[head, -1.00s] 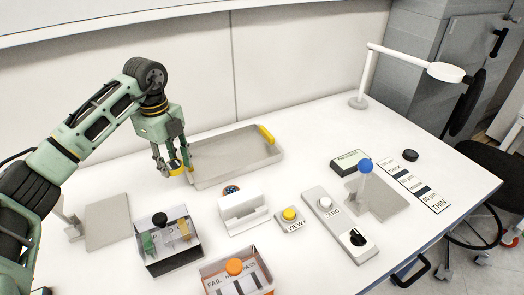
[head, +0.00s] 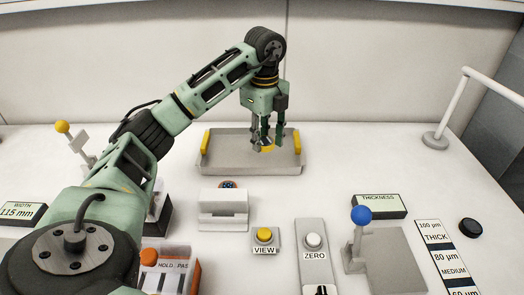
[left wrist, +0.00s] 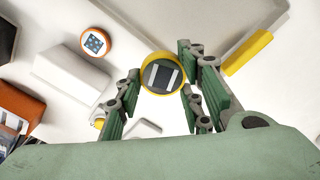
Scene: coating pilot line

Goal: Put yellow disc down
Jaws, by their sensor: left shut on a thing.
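The yellow disc (head: 266,148), with a dark, pale-striped face in the left wrist view (left wrist: 163,74), is between the fingers of my left gripper (head: 266,142). That gripper is shut on it and points down. In the head view the disc appears over the right half of a shallow grey tray (head: 225,169) with yellow end handles. I cannot tell whether the disc touches the tray or hangs above it. In the left wrist view my left gripper (left wrist: 160,95) has its fingers on either side of the disc. My right gripper is not in view.
A white block (head: 223,209) stands in front of the tray, with an orange-rimmed round piece (left wrist: 96,42) beside it. Nearer are the VIEW button (head: 264,235), ZERO button (head: 314,242) and blue-knobbed stand (head: 361,217).

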